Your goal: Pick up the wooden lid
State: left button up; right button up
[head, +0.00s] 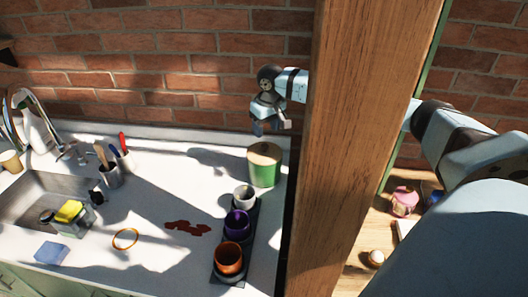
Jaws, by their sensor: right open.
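The wooden lid (265,151) sits on top of a green canister (265,172) near the right end of the white counter, by the wooden post. My right gripper (269,127) hangs above the lid, pointing down, with its fingers apart and nothing visible between them. It is clear of the lid in the picture; the exact height gap is hard to judge. Part of my right arm is hidden behind the post. My left gripper is not in view.
A thick wooden post (350,140) stands right of the canister. A dark tray (252,222) with a white, a purple and an orange cup lies in front. A red-brown spill (187,229), orange ring (125,238), sink (40,200) and utensil cup (108,176) lie left. A brick wall is behind.

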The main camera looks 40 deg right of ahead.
aim_at(265, 145)
jog(key=shift+w+f, duration=0.25)
jog(key=shift+f, duration=1.35)
notch_tip(265, 145, down, 4)
jog(key=shift+w+d+f+p, duration=0.1)
jog(key=shift+w+p, duration=0.05)
jog(key=shift+p, duration=0.4)
jog(key=c, duration=1)
